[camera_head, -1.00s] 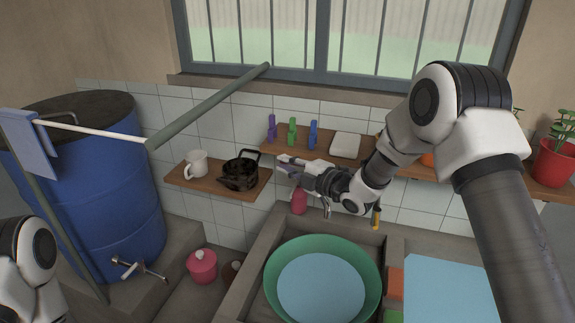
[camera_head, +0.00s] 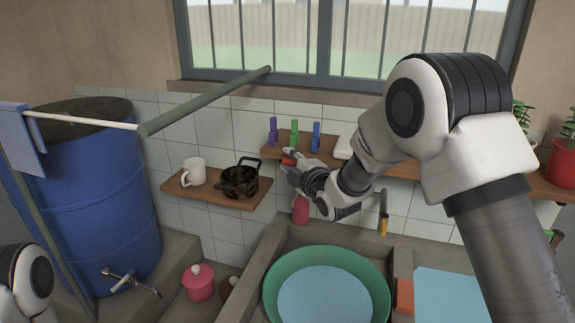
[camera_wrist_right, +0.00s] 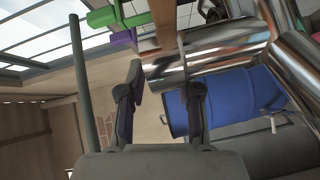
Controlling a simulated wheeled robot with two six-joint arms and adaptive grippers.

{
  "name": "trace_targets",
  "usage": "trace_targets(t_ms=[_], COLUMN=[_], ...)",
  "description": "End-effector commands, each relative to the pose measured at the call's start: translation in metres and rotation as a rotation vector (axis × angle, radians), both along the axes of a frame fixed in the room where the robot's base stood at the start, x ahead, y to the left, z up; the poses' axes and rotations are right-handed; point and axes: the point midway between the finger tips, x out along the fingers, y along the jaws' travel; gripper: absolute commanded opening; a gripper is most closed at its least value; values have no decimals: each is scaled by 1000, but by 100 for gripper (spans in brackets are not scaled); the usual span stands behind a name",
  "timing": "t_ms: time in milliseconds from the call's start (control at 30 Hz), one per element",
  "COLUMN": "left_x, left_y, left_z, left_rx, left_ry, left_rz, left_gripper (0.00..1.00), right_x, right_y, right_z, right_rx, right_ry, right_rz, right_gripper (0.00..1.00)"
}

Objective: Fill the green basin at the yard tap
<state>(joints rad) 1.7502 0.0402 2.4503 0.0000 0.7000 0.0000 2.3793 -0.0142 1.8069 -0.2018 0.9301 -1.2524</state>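The green basin (camera_head: 273,291) sits in the sink, with a pale blue surface (camera_head: 325,297) inside that looks like water. My right gripper (camera_head: 287,163) is in front of the wall shelf, fingers apart. A small red piece shows between its fingers in the head view; I cannot tell what it belongs to. In the right wrist view the gripper (camera_wrist_right: 163,82) is open, with a shiny metal cylinder (camera_wrist_right: 220,45), perhaps part of the tap, close by its fingertips. I cannot tell whether they touch. My arm hides much of the wall behind it. My left gripper is out of frame.
Purple, green (camera_head: 294,134) and blue pegs stand on the shelf. A dark kettle (camera_head: 239,181) and white mug (camera_head: 194,172) sit on a lower shelf. A blue barrel (camera_head: 85,200) with its own spigot (camera_head: 130,281) stands left. A thin yellow-ended pipe (camera_head: 383,205) hangs right of my gripper.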

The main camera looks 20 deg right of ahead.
Motion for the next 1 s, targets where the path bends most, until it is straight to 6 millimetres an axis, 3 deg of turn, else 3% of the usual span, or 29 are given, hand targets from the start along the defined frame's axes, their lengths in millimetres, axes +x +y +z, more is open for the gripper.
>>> trace_targets(t_ms=[367, 800, 1000], left_x=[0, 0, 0], left_y=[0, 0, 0], left_z=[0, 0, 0], left_rx=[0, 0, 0], left_ry=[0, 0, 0], left_rz=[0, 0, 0], left_gripper=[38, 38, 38], right_x=[-8, -102, -115], right_y=[-1, -23, -25], right_z=[0, 4, 5], right_rx=[-2, 3, 2], right_ry=[3, 7, 6], right_rz=[4, 0, 1], right_gripper=[39, 39, 39])
